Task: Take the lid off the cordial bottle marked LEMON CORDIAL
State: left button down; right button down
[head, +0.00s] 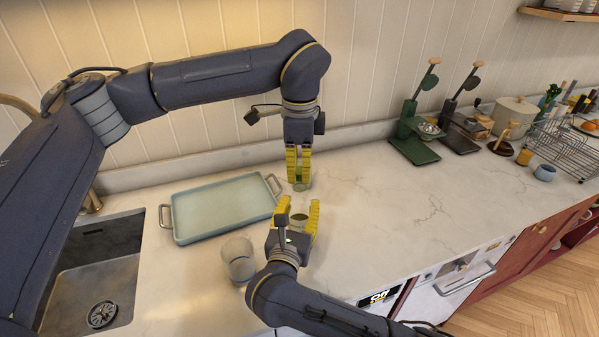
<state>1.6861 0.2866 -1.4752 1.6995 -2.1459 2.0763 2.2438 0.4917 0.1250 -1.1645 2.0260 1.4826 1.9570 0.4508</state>
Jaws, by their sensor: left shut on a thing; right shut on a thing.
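My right gripper (299,212) comes up from the bottom, with its yellow fingers on either side of a small greenish bottle (299,222). The fingers and palm hide much of the bottle, and no LEMON CORDIAL marking is readable. My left gripper (299,181) points down just beyond the bottle in the picture. Its yellow fingers are close together on a small green piece (299,173), which looks like the lid. A pale, clear shape shows at these fingertips, too small to make out. The green piece appears apart from the bottle.
A pale blue tray (222,207) with metal handles lies at the left, beside the sink (95,275). A clear glass (238,260) stands left of my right gripper. Green and dark stands (414,148), pots and a dish rack (562,150) are at the right. The middle-right counter is clear.

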aim_at(300, 170)
pick_arm(q)
jog(key=shift+r, duration=2)
pick_arm(e)
jog(key=c, duration=0.6)
grip_release()
jog(key=shift+c, duration=0.2)
